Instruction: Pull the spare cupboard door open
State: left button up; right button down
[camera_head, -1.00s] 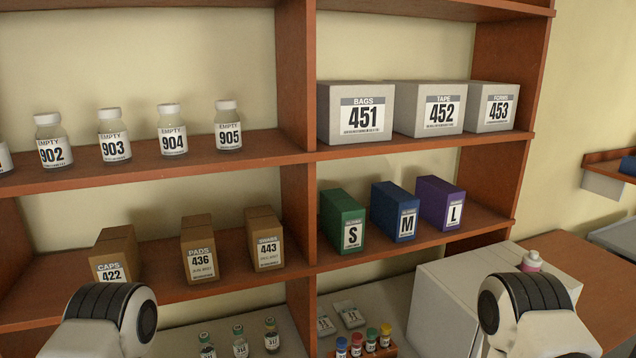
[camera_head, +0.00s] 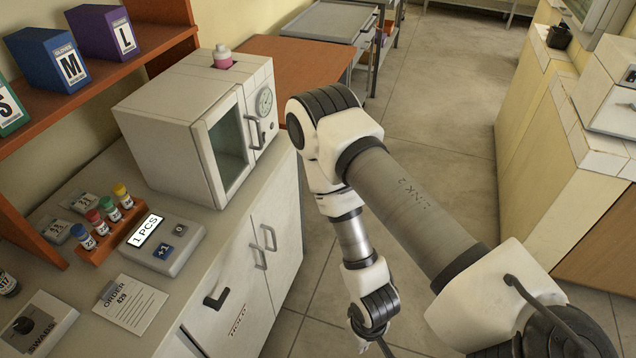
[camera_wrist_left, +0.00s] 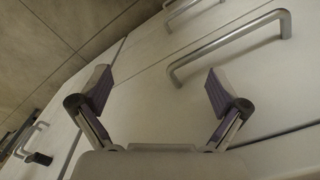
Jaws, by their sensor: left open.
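White cupboard doors (camera_head: 282,227) form the front of the bench in the head view, with grey bar handles (camera_head: 258,256). A further front, at lower left, has a dark handle (camera_head: 217,298) and a small label. I cannot read which door is the spare one. All look shut. In the left wrist view my left gripper (camera_wrist_left: 157,85) is open and empty, its fingers spread before a white door panel. A grey bar handle (camera_wrist_left: 230,46) lies beyond and right of the fingers, apart from them.
A white incubator (camera_head: 190,125) with a glass door stands on the bench. Beside it are a counter display (camera_head: 165,245) and a rack of colour-capped vials (camera_head: 110,225). The tiled floor (camera_head: 440,110) is open to the right, up to another cabinet (camera_head: 545,150).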

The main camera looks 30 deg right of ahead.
aim_at(276, 220)
jog(key=j+z, duration=0.1)
jog(key=z, duration=0.65)
jog(key=i+l, duration=0.1)
jog(key=l, duration=0.5)
jog(key=i+l, duration=0.15)
jog(key=l, duration=0.15)
jog(key=i+l+u, duration=0.15)
jog(key=l+u, duration=0.25)
jog(key=l, duration=0.55)
jog(key=l+u, duration=0.4)
jog(key=l, duration=0.6)
jog(key=l+u, duration=0.4)
jog(key=l, duration=0.6)
jog(key=k+u, duration=0.1)
jog(key=u, duration=0.15)
